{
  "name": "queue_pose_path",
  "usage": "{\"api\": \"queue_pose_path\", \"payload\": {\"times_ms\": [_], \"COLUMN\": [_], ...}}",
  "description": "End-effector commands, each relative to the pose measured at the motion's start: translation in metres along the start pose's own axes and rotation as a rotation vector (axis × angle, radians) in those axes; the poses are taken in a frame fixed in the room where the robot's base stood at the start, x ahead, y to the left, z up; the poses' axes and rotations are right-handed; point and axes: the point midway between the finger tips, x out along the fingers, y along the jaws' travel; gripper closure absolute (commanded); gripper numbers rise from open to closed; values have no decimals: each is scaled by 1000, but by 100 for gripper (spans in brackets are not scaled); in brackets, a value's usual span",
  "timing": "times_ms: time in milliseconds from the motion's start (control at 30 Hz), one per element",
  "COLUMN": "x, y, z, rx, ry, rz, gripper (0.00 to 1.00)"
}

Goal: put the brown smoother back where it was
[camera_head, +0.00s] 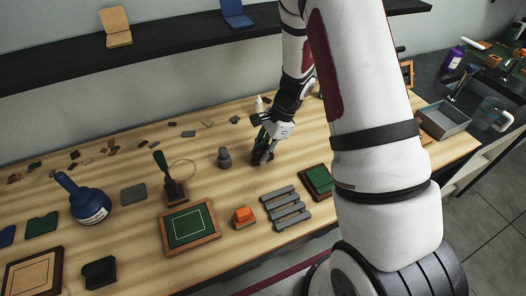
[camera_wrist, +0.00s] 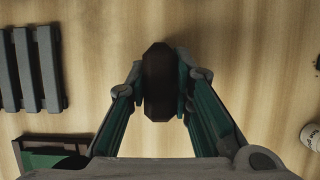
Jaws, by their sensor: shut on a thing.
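The brown smoother (camera_wrist: 157,70) is a dark brown, elongated block with chamfered ends. In the wrist view it stands between the two green and grey fingers of my gripper (camera_wrist: 162,92), which press on its long sides. In the head view my gripper (camera_head: 262,154) is low over the back middle of the wooden table, right of a small grey knobbed weight (camera_head: 224,159). The smoother is mostly hidden by the fingers there. I cannot tell whether it touches the table.
A grey slatted rack (camera_head: 285,208) lies in front of my gripper, with a green-topped wooden block (camera_head: 318,179) beside it. An orange-topped block (camera_head: 243,216) and a green framed board (camera_head: 206,222) lie to the left. Scattered flat chips (camera_head: 188,134) lie behind. Bare wood surrounds the gripper.

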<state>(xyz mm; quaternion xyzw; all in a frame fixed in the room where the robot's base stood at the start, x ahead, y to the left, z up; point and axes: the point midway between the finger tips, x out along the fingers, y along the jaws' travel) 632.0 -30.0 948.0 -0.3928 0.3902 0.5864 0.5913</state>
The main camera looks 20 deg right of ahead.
Motion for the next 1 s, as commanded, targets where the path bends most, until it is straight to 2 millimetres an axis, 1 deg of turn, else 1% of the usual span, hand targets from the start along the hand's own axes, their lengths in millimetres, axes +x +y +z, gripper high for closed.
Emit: {"api": "queue_pose_path", "payload": {"times_ms": [167,200,267,300,567,667,767,833,1000], "x": [3,3,3,3,2,-1,-11,-22,-58], "y": [0,0,0,0,0,0,-2,-2,-2], "z": [-1,-1,-1,-1,-1,1,0,0,0], "rx": [1,1,0,0,0,-1,0,-1,-2], "ry": [-1,-1,-1,-1,0,0,-1,1,1], "rz": [1,1,1,1,0,0,-4,-5,-6], "gripper": [100,77,63,59,59,59,59,59,59]}}
